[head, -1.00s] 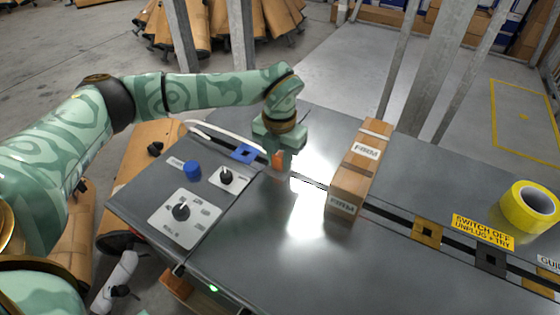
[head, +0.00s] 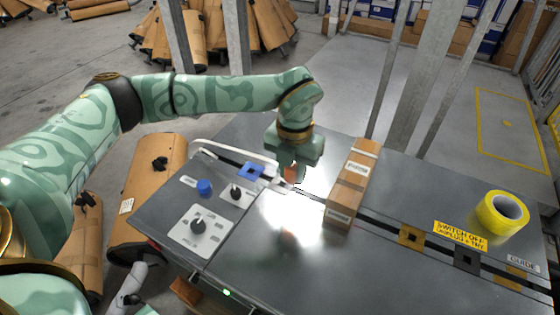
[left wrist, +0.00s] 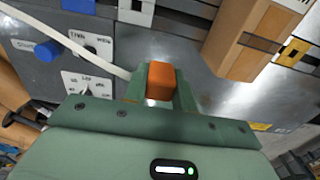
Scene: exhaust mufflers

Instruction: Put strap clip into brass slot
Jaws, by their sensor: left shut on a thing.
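My left gripper (head: 292,174) is shut on the orange strap clip (left wrist: 160,80), which sits between its two fingers in the left wrist view. A white strap (head: 235,152) runs from the table's left part to the gripper. The gripper is over the dark track, right of the blue slot (head: 250,170) and left of the cardboard box. The brass slot (head: 410,236) is a gold square with a dark hole, on the track beyond the box; it also shows in the left wrist view (left wrist: 292,50). My right gripper is not in view.
The long cardboard box (head: 350,185) lies across the track between the gripper and the brass slot. A black slot (head: 467,260), another brass-coloured plate (head: 513,278) and yellow tape (head: 502,213) are farther right. Knobs and a blue button (head: 204,187) are at left.

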